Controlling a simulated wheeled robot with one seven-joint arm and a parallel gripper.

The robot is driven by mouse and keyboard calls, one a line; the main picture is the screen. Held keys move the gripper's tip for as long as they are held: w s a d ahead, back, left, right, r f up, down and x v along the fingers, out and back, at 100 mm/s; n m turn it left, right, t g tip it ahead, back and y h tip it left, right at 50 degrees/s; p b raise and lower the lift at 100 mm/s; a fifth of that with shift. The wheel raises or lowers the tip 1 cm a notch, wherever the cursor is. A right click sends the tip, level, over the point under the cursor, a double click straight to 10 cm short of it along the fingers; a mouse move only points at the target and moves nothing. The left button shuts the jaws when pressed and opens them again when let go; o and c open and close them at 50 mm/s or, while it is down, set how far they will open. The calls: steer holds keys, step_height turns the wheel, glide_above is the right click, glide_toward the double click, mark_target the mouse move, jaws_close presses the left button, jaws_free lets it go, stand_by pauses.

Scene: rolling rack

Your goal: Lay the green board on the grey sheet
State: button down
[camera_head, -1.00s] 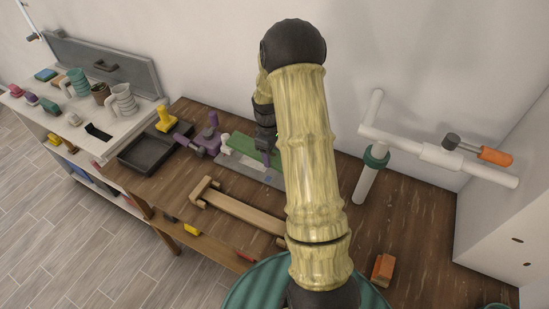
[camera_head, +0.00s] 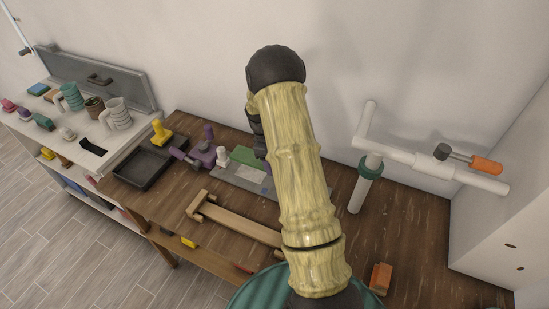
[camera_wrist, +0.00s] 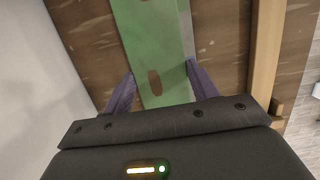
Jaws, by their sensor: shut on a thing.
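The green board (camera_wrist: 150,40) lies between the two purple fingers of my gripper (camera_wrist: 160,88) in the wrist view, and the gripper is shut on it. A brown oval mark shows on the board near the fingers. In the head view, the green board (camera_head: 246,156) is over or on the grey sheet (camera_head: 232,174) on the brown bench, partly behind my arm. The grey sheet also shows as a strip along the board's right side in the wrist view (camera_wrist: 205,35). I cannot tell whether the board touches the sheet.
A wooden bar frame (camera_head: 238,220) lies in front of the sheet. A purple tool (camera_head: 197,155), a white piece (camera_head: 223,157) and a black tray (camera_head: 145,166) are to the left. A white pipe with a green collar (camera_head: 370,166) stands at the right.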

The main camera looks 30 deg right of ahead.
steer(key=shift+w+a+b+x, duration=0.2)
steer(key=shift+b+x, duration=0.45)
steer(key=shift+x, duration=0.6)
steer(key=shift+w+a+b+x, duration=0.1)
steer(key=shift+w+b+x, duration=0.15)
steer(key=shift+b+x, duration=0.7)
steer(key=shift+w+a+b+x, duration=0.1)
steer(key=shift+w+b+x, duration=0.2)
steer(key=shift+x, duration=1.2)
steer(key=shift+b+x, duration=0.35)
steer(key=shift+x, duration=0.4)
steer(key=shift+c, duration=1.8)
jaws_free()
steer(key=shift+a, duration=0.1)
steer(key=b+v, duration=0.3)
steer(key=v, duration=1.4)
steer(key=shift+r, duration=0.15)
